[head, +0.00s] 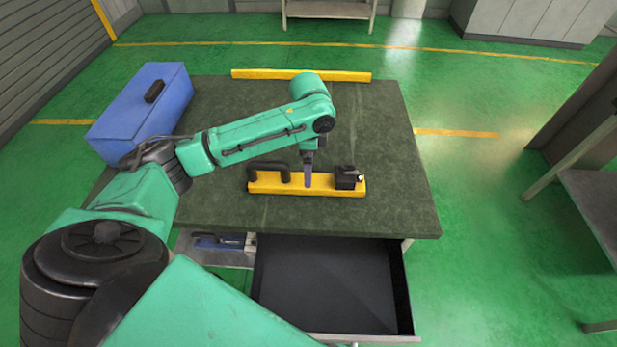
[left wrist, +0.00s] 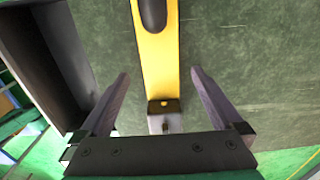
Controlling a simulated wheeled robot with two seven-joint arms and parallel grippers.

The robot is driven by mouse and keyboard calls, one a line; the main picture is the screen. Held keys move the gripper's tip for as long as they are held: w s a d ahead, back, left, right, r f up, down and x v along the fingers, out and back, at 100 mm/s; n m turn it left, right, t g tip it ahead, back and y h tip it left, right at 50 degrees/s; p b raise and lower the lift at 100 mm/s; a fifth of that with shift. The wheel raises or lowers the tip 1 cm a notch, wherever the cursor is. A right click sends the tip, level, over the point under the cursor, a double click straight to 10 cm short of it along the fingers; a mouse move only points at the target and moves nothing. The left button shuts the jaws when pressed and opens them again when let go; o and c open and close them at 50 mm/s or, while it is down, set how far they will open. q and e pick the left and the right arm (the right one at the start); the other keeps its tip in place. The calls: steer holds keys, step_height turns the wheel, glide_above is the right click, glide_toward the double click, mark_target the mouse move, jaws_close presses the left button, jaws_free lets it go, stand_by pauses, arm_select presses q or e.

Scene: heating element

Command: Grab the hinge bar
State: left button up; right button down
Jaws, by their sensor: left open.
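The hinge bar, a yellow bar (head: 322,188) with a black handle (head: 268,169) at its left end and a black block (head: 347,177) near its right end, lies on the dark green table. My left gripper (head: 308,182) points down at it between handle and block. In the left wrist view the yellow bar (left wrist: 158,62) runs between the two open fingers of my left gripper (left wrist: 158,76), with a gap on each side. The handle (left wrist: 152,12) is cut off at the top. I cannot tell how deep the fingertips reach around the bar. My right gripper is not in view.
A blue box (head: 130,115) with a black handle stands on the table's left side. Another yellow bar (head: 300,75) lies along the back edge. An open, empty drawer (head: 325,285) sticks out at the front. The table's right side is clear.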

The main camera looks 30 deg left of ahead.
mark_target(283, 181)
arm_select(q)
step_height(283, 181, down, 6)
steer(key=shift+r+p, duration=0.15)
steer(key=shift+p, duration=0.4)
steer(key=shift+s+a+f, duration=0.1)
steer(key=shift+f, duration=0.3)
jaws_close()
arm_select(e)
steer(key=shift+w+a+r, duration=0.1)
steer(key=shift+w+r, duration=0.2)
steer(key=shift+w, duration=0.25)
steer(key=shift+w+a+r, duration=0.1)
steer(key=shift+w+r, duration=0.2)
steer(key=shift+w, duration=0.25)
